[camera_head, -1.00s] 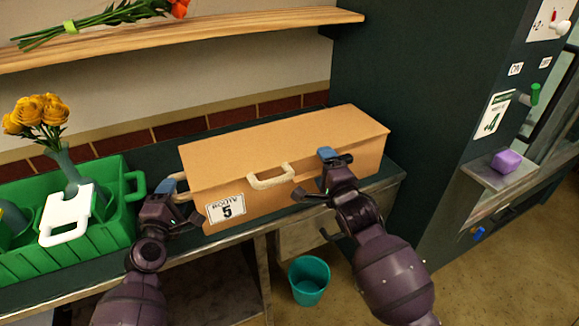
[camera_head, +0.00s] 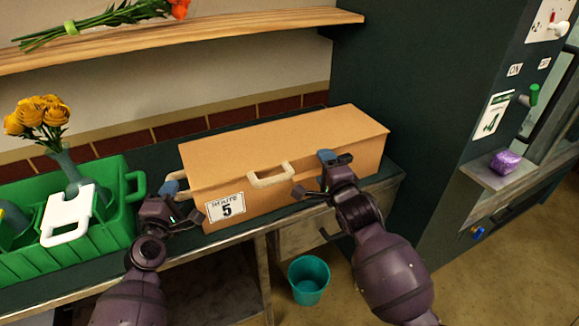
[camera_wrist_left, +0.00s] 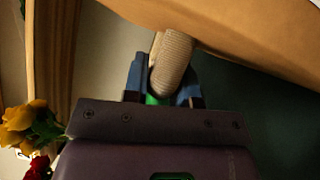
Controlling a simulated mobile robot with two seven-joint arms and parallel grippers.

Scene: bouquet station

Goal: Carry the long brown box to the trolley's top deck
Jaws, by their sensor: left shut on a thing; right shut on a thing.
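The long brown box (camera_head: 290,140) lies on the dark counter, with a label reading 5 (camera_head: 227,207) and a pale handle (camera_head: 270,175) on its front. My left gripper (camera_head: 178,186) is at the box's left end. In the left wrist view its blue fingers (camera_wrist_left: 163,85) are shut on a pale rope-like handle (camera_wrist_left: 173,62) at that end. My right gripper (camera_head: 322,175) is at the front face, right of the front handle. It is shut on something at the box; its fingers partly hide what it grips. The trolley is not clearly seen.
A green crate (camera_head: 110,232) with a white handle and a vase of yellow roses (camera_head: 40,112) stands left of the box. A shelf (camera_head: 200,32) with a bouquet runs above. A dark cabinet (camera_head: 420,90) stands at right. A teal bin (camera_head: 309,278) is on the floor.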

